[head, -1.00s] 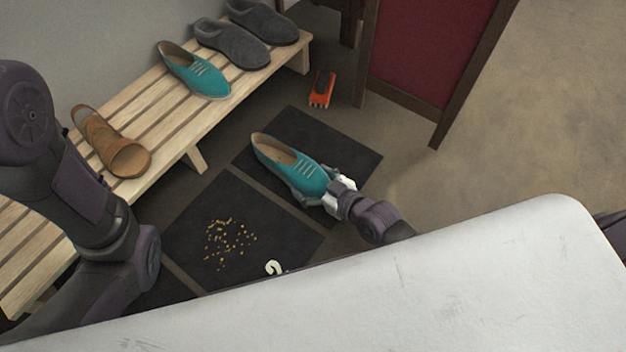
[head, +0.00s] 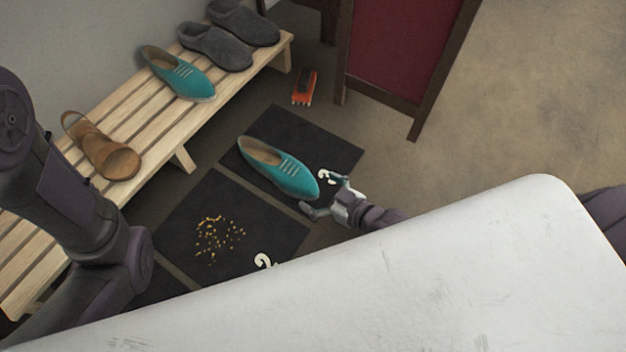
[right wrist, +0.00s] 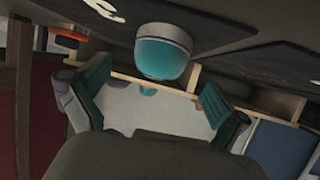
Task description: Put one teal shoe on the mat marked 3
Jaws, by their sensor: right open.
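A teal shoe (head: 285,172) lies upright on the farther black mat (head: 335,148), its toe towards my right gripper (head: 319,191). A white numeral, partly hidden by the gripper, shows on that mat; I cannot read it for certain. The right gripper is open, its fingers apart just beyond the toe. In the right wrist view the shoe's toe (right wrist: 163,55) is ahead, between and beyond the two open fingers (right wrist: 152,92). Another teal shoe (head: 178,75) stands on the wooden bench. My left arm is at the left; its gripper is not in view.
A nearer black mat (head: 200,190) holds scattered yellow bits and a white numeral. A white surface covers the foreground.

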